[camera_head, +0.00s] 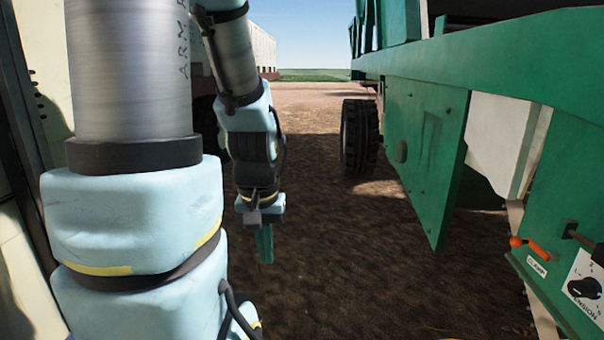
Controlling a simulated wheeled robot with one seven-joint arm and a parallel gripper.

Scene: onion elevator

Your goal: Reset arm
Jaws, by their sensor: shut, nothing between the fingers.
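My gripper (264,246) hangs down at the end of my arm, left of the picture's middle. Its green fingers are together, with nothing seen between them. It is over bare brown soil and touches nothing that I can see. My arm's upper links fill the left part of the view and hide what is behind them.
A large green machine (428,150) stands on the right, with a black tyre (359,137) behind. An orange-handled lever (528,247) and a black dial (585,288) are at lower right. Open brown soil (350,270) lies between my gripper and the machine.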

